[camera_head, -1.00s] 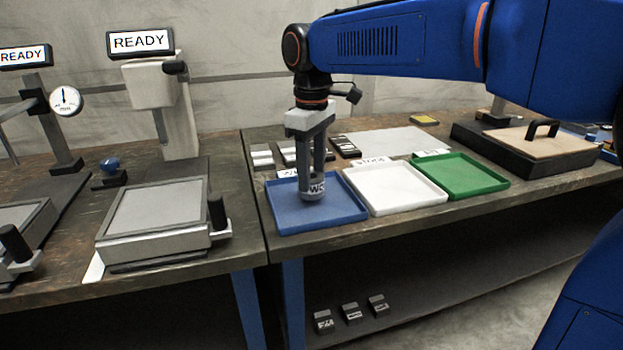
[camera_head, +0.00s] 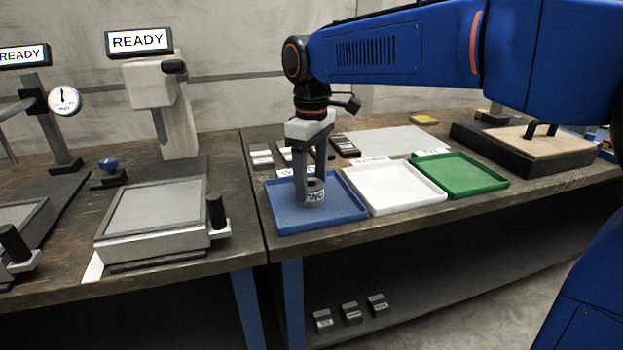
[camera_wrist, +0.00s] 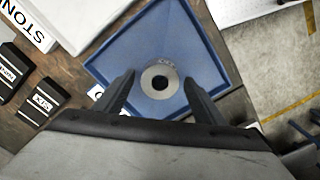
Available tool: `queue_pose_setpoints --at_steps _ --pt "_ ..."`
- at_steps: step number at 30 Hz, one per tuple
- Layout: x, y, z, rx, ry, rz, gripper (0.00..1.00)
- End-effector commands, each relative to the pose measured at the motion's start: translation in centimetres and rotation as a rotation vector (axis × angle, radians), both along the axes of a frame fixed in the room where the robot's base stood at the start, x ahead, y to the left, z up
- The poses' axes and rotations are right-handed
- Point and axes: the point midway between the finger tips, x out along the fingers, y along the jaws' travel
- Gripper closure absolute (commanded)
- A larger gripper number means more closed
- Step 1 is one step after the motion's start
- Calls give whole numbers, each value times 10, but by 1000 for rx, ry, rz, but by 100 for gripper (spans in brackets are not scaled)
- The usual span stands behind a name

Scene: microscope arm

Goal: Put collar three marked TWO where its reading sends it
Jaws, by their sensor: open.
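The collar (camera_head: 315,191), a short grey ring with a white label, stands upright in the blue tray (camera_head: 345,212). Only part of the label's word shows in the head view. In the wrist view the collar (camera_wrist: 159,80) rests on the blue tray floor (camera_wrist: 135,50) with its hole facing up. My gripper (camera_head: 307,196) is open around the collar; its fingers (camera_wrist: 160,88) stand to either side with a gap. A white tray (camera_head: 395,190) and a green tray (camera_head: 460,178) stand to the right of the blue one.
Name cards stand behind the trays, partly hidden. Dark labelled blocks (camera_head: 262,158) lie behind the blue tray. A microscope-like stand with a READY display (camera_head: 138,41) and a flat stage (camera_head: 155,208) is on the left bench. A black box with a handled wooden lid (camera_head: 540,142) stands right.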

Motion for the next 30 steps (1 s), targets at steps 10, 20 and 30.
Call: queue_pose_setpoints --at_steps 10,20,30 --pt "1 0 50 2 -3 0 36" --pt "0 0 105 1 0 0 36" --pt "0 0 121 0 0 0 36"
